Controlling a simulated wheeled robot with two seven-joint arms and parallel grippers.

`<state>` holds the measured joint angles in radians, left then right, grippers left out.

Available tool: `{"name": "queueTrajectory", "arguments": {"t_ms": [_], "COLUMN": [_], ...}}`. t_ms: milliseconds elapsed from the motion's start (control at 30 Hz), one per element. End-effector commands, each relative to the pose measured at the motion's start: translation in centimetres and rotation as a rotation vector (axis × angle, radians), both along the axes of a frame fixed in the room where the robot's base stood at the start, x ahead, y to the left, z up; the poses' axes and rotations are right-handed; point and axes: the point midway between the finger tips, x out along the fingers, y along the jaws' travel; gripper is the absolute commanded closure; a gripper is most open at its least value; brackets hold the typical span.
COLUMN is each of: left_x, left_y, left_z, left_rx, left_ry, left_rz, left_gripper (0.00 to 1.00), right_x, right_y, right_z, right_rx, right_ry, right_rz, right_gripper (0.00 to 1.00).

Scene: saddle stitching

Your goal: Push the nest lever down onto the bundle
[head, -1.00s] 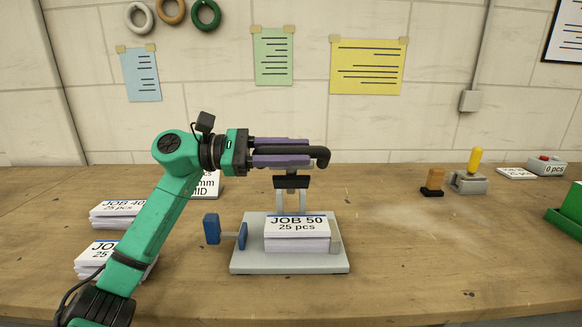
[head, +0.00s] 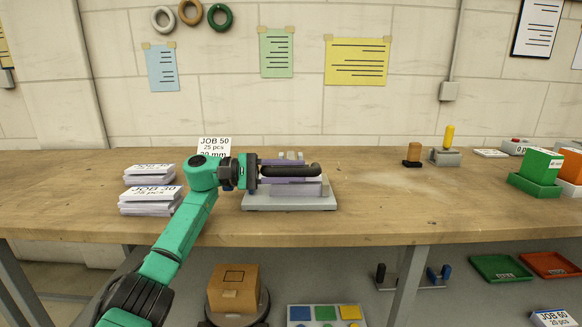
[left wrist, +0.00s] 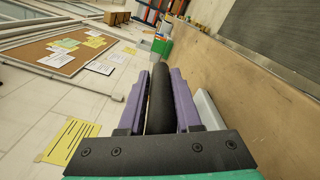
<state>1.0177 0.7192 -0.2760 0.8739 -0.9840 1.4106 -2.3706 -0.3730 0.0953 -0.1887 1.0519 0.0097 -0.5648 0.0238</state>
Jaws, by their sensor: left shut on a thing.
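The nest is a pale grey base plate (head: 262,203) on the workbench. The bundle (head: 304,189) of white sheets sits on it, its upper part mostly hidden behind my gripper. The lever's black bar (head: 312,170) lies across, level with the bundle's top; I cannot tell whether it touches the bundle. My left gripper (head: 292,171) comes in from the left with its purple fingers closed around this bar. In the left wrist view the black bar (left wrist: 160,98) runs between both fingers. My right gripper is not in view.
Paper stacks (head: 150,200) and a job card (head: 214,147) stand left of the nest. A stamp (head: 412,155), a yellow-handled tool (head: 447,148) and a green bin (head: 535,182) are to the right. Bench between is clear. A cardboard box (head: 234,288) sits on the lower shelf.

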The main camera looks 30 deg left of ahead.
Motion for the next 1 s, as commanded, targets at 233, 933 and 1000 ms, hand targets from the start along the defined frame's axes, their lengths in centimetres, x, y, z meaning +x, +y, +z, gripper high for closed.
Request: {"name": "queueTrajectory", "arguments": {"t_ms": [233, 933, 1000], "left_x": [0.42, 0.40, 0.39], "left_y": [0.11, 0.12, 0.12], "left_z": [-0.49, -0.43, -0.29], "left_rx": [-0.002, 0.000, -0.001], "left_ry": [0.005, 0.003, 0.003], "left_rz": [0.000, 0.000, 0.001], "left_gripper": [1.00, 0.41, 0.41], "right_x": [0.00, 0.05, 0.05], "right_y": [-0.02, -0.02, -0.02], "right_z": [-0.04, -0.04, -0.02], "right_rx": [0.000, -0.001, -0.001], "right_ry": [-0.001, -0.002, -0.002], "right_rz": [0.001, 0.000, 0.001], "right_gripper": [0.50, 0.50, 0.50]}}
